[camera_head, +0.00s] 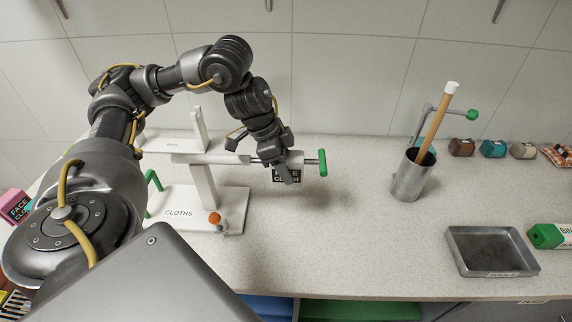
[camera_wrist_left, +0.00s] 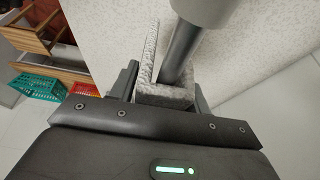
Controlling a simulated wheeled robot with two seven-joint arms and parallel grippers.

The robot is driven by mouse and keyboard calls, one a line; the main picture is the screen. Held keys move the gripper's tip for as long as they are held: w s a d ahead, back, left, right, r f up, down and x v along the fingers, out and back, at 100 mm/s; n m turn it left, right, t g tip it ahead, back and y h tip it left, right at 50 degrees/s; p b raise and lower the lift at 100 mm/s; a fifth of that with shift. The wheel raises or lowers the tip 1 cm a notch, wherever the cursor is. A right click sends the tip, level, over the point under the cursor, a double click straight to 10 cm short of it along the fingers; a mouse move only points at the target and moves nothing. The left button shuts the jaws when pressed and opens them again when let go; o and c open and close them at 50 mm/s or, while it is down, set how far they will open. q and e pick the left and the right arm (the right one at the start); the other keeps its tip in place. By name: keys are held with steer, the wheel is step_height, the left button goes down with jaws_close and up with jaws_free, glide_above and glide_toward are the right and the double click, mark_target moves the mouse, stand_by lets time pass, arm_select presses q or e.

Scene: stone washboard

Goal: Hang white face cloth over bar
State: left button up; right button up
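The dark bar (camera_wrist_left: 180,52) runs into the open channel of the fold. Whether the cloth rests on the bar is hidden. My right gripper is not in view.
The white stand base (camera_head: 178,213) reads CLOTHS, with an orange ball (camera_head: 215,218) at its front edge. A metal cup (camera_head: 411,178) holds a wooden stick. A TOOLS tray (camera_head: 491,252) and a green roll (camera_head: 546,236) lie right. The counter's middle is clear.

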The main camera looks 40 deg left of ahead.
arm_select(q)
steer(key=o, duration=0.3)
steer(key=shift+o, duration=0.2)
steer(key=shift+r, duration=0.1)
steer(key=p+v, duration=0.2)
steer(key=v, duration=0.7)
steer(key=shift+r+p, duration=0.15)
steer(key=shift+p, duration=0.25)
steer(key=shift+s+a+r, duration=0.25)
steer(key=shift+r, duration=0.35)
steer(key=shift+r+p, duration=0.1)
steer(key=shift+p, duration=0.25)
